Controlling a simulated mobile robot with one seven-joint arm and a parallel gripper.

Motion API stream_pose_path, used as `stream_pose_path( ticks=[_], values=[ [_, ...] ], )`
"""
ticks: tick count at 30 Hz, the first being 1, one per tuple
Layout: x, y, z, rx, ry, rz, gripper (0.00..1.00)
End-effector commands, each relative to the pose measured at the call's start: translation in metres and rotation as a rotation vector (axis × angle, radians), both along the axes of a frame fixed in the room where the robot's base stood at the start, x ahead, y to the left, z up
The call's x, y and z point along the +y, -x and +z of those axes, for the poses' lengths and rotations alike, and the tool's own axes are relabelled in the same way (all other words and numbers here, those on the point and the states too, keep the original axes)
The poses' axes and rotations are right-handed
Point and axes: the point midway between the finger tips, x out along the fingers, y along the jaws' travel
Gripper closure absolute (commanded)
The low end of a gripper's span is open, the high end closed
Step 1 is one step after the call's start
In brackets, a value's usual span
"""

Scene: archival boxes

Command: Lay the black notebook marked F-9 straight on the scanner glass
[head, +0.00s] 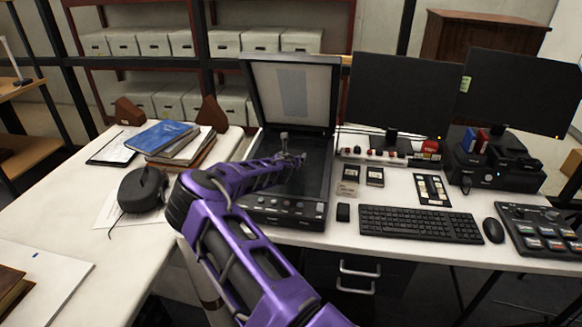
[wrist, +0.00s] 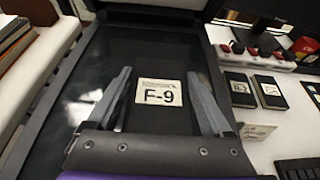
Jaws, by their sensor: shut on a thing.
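The black notebook (wrist: 158,119) with a white F-9 label (wrist: 159,92) is between the fingers of my gripper (wrist: 160,74), which is shut on it. The label reads upright in the wrist view. The dark scanner glass (wrist: 78,88) lies beneath and around the notebook; black on black, its outline is hard to see, and I cannot tell whether it touches the glass. In the head view my gripper (head: 293,158) is over the scanner glass (head: 317,178), and my arm covers part of the glass. The notebook is not clear there. The scanner lid (head: 294,92) stands open.
Left of the scanner lie a stack of books (head: 182,148), a clipboard (head: 116,149) and a dark rounded device (head: 142,189). Right of it are small black labelled items (head: 375,176), a keyboard (head: 420,223) and monitors (head: 402,92). The raised lid bounds the glass at the back.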

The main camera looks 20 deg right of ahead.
Motion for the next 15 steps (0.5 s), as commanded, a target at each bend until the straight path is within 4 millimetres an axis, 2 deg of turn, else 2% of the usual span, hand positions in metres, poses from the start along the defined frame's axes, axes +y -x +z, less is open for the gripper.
stream_pose_path(
  ticks=[1,5,12,15],
  values=[
    [0.0,0.0,-0.009,0.001,0.002,0.001,0.76],
    [0.0,0.0,-0.02,-0.002,0.001,0.001,0.76],
    [0.0,0.0,-0.052,0.0,0.002,0.002,0.76],
    [0.0,0.0,-0.058,-0.002,0.002,0.002,0.76]
  ],
)
